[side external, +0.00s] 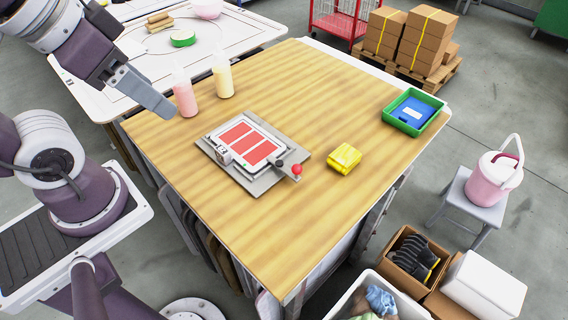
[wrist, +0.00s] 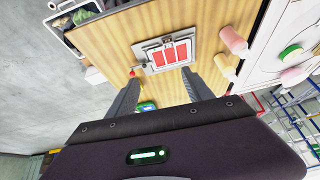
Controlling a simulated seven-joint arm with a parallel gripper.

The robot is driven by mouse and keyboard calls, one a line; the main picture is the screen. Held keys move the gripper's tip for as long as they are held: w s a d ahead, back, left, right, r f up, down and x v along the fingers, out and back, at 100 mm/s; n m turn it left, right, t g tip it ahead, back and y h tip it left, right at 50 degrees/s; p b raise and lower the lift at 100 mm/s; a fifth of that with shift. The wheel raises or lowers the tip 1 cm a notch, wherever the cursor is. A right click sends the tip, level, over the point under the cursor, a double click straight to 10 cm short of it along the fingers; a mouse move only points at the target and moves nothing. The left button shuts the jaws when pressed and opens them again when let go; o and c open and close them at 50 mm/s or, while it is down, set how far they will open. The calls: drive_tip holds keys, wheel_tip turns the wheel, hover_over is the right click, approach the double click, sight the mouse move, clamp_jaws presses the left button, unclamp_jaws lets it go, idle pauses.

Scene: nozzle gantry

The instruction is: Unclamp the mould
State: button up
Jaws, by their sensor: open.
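The mould (side external: 244,146) lies on the wooden table. It is a grey plate with a pale frame around red panels, and it also shows in the wrist view (wrist: 168,54). A clamp lever with a red ball knob (side external: 296,169) sticks out at its right corner. In the wrist view the red knob (wrist: 132,73) is beside the mould's left edge. My gripper (side external: 165,108) is raised above the table's far left side, apart from the mould. In the wrist view its fingers (wrist: 158,88) are spread with nothing between them. Whether the clamp is latched is too small to tell.
A pink bottle (side external: 185,97) and a cream bottle (side external: 222,80) stand behind the mould. A yellow block (side external: 345,158) lies to its right. A green tray (side external: 414,112) with blue contents is near the right corner. The table's front is clear.

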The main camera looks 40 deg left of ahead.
drive_tip(key=w+f+m+y, duration=0.1)
drive_tip(key=m, duration=0.2)
drive_tip(key=w+a+f+m+g+y, duration=0.1)
drive_tip(key=f+m, duration=0.1)
drive_tip(key=m, duration=0.2)
drive_tip(key=w+f+m+g, duration=0.1)
drive_tip(key=m, duration=0.3)
drive_tip(key=shift+w+a+f+y, duration=0.15)
drive_tip(key=shift+w+f+y, duration=0.05)
drive_tip(key=shift+w+y, duration=0.2)
drive_tip(key=c, duration=1.1)
drive_tip(key=f+m, duration=0.1)
drive_tip(key=m, duration=0.2)
drive_tip(key=w+f+m, duration=0.1)
drive_tip(key=m, duration=0.2)
drive_tip(key=w+f+m+g, duration=0.1)
drive_tip(key=m, duration=0.3)
drive_tip(key=shift+w+d+f, duration=0.1)
drive_tip(key=shift+d+f, duration=0.15)
drive_tip(key=shift+f, duration=0.05)
clamp_jaws()
drive_tip(key=w+d+f+m+h, duration=0.1)
drive_tip(key=w+d+m+h, duration=0.1)
drive_tip(key=m, duration=0.8)
drive_tip(key=w+d+f+m+h, duration=0.2)
drive_tip(key=d+m, duration=0.3)
drive_tip(key=m, duration=0.6)
drive_tip(key=shift+d+f+h, duration=0.15)
drive_tip(key=shift+d+h, duration=0.15)
drive_tip(key=shift+w, duration=0.1)
